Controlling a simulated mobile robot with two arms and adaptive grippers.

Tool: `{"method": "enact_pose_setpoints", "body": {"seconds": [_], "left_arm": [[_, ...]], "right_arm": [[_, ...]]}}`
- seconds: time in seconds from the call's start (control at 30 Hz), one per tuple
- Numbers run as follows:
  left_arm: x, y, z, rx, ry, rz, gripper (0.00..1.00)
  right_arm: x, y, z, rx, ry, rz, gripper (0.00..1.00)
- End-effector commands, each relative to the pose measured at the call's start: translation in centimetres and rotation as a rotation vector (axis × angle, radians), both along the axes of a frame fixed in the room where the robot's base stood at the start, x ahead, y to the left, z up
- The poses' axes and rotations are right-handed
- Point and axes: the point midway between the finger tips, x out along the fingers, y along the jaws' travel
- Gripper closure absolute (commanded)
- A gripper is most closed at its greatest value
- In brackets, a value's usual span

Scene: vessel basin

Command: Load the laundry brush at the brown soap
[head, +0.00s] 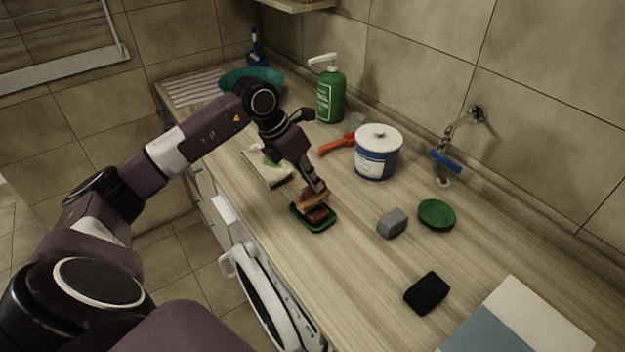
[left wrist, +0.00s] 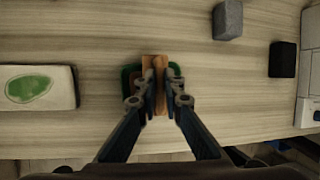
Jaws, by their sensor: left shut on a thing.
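My left gripper (head: 318,188) is shut on the wooden laundry brush (head: 310,201). In the left wrist view the brush (left wrist: 153,64) sits between the fingertips (left wrist: 156,90). The brown soap (head: 319,215) lies in a dark green dish (head: 314,226) on the counter, directly under the brush. The dish's green rim also shows in the left wrist view (left wrist: 126,76), mostly covered by the brush and fingers. The brush is at or just above the soap; I cannot tell whether they touch. My right gripper is not in view.
A white packet with a green mark (head: 268,170) lies left of the dish. A grey block (head: 391,223), a round green pad (head: 437,214) and a black sponge (head: 427,293) lie to the right.

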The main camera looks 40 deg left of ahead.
Motion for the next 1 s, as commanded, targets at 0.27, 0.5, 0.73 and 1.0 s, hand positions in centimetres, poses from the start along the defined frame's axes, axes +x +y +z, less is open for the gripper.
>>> {"method": "enact_pose_setpoints", "body": {"seconds": [0.27, 0.5, 0.73, 1.0], "left_arm": [[0.0, 0.0, -0.3, 0.000, -0.001, 0.000, 1.00], [0.0, 0.0, -0.6, 0.000, 0.000, 0.000, 1.00], [0.0, 0.0, -0.9, 0.000, 0.000, 0.000, 1.00], [0.0, 0.0, -1.0, 0.000, 0.000, 0.000, 1.00]], "right_arm": [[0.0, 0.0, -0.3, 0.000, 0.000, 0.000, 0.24], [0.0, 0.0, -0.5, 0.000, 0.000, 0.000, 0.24], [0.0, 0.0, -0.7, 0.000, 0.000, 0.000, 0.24], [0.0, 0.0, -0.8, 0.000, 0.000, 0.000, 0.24]]}}
